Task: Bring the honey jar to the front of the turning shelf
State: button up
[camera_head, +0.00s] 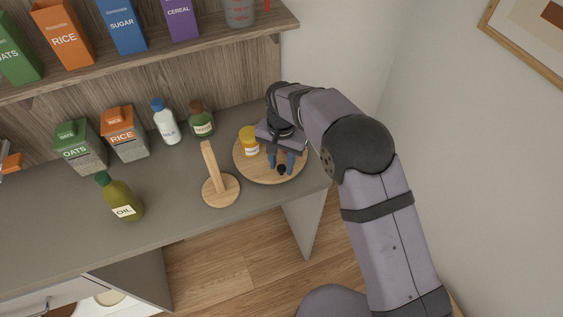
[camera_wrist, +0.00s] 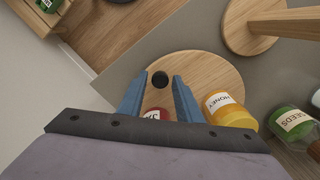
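The turning shelf is a round wooden disc (camera_head: 256,171), also in the wrist view (camera_wrist: 208,68), with a small black knob (camera_head: 282,170) near its front edge. The honey jar (camera_head: 249,142), yellow with a white label, stands on the disc's left side; it also shows in the wrist view (camera_wrist: 229,109). My gripper (camera_head: 281,167) is over the disc's front part, right of the jar. In the wrist view my gripper (camera_wrist: 159,77) has its fingers apart, one on each side of the knob (camera_wrist: 160,79); I cannot tell whether they touch it.
A red-labelled jar (camera_wrist: 152,114) is partly hidden behind my gripper. A wooden post on a round base (camera_head: 220,190) stands just left of the disc. A seeds jar (camera_head: 201,120), milk bottle (camera_head: 167,122) and oil bottle (camera_head: 120,198) stand further left. The wall is close on the right.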

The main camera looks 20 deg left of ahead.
grip_shut()
jog(key=shift+w+d, duration=0.1)
jog(key=shift+d, duration=0.05)
jog(key=shift+w+d+n, duration=0.3)
jog(key=shift+w+n, duration=0.15)
jog(key=shift+n, duration=0.25)
jog(key=shift+w+d+n, duration=0.3)
jog(key=shift+w+n, duration=0.1)
jog(key=shift+n, duration=0.3)
jog(key=shift+w+d+n+b, duration=0.15)
jog(key=shift+w+d+n, duration=0.1)
jog(key=shift+w+n, duration=0.5)
jog(key=shift+w+d+n+b, duration=0.15)
jog(key=shift+w+d+n, duration=0.1)
jog(key=shift+w+n, duration=0.45)
jog(key=shift+w+d+n, duration=0.15)
jog(key=shift+w+n, duration=1.35)
jog(key=shift+n, duration=0.65)
jog(key=shift+w+a+n+p, duration=0.2)
jog(key=shift+w+n+p, duration=0.15)
jog(key=shift+w+n, duration=0.5)
jog(key=shift+w+a+n+p, duration=0.2)
jog(key=shift+w+n+p, duration=0.1)
jog(key=shift+w+n, duration=0.5)
jog(key=shift+n, duration=0.25)
